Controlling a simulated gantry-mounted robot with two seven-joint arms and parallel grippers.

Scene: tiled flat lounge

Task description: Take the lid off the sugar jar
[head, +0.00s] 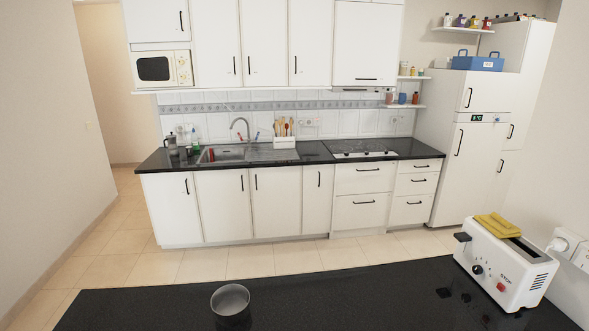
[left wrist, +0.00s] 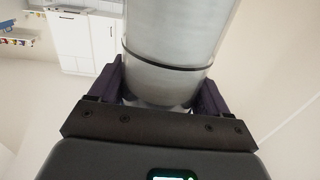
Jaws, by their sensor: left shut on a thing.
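In the left wrist view my left gripper (left wrist: 160,98) is shut on a wide, pale grey, shiny cylinder (left wrist: 175,40). A thin dark ring runs around the cylinder close to the fingers, and its far end is cut off by the top of the picture. I cannot tell whether it is the sugar jar or its lid. In the head view a grey, round, open-topped vessel (head: 231,302) stands on the black counter (head: 330,298) in front; its inside looks empty. Neither of my grippers shows in the head view.
A white toaster (head: 505,262) with a yellow cloth (head: 497,225) on it stands at the right of the front counter. Dark spots lie beside it. The counter's middle is clear. Across the floor are a sink (head: 222,154), a hob (head: 360,148) and a utensil holder (head: 285,141).

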